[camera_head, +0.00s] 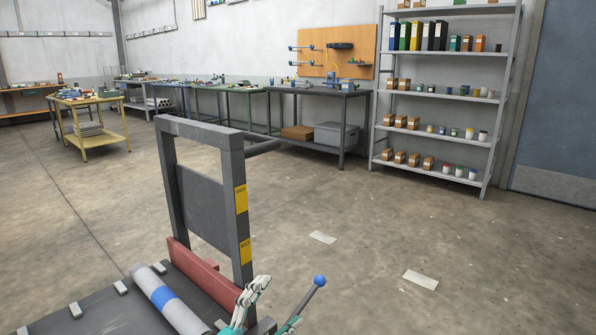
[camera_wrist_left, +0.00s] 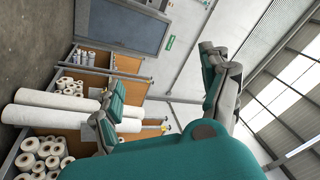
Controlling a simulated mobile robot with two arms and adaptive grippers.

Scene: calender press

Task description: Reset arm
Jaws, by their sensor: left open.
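The calender press shows in the head view as a dark upright frame (camera_head: 200,207) with yellow labels and a red bar (camera_head: 207,277) low across it. A lever with a blue knob (camera_head: 319,281) slants up at its lower right. I cannot tell which part the task calls the arm. My left gripper (camera_head: 279,302) is at the bottom of the head view, just left of the lever, its lower part cut off. In the left wrist view its fingers (camera_wrist_left: 162,83) are spread, with nothing seen between them. My right gripper is not in view.
A grey roll with a blue band (camera_head: 160,292) lies on the dark bed left of my gripper. Workbenches (camera_head: 342,92), a yellow table (camera_head: 104,118) and a shelf rack (camera_head: 447,53) stand farther back. The wrist view shows shelves with white rolls (camera_wrist_left: 55,99).

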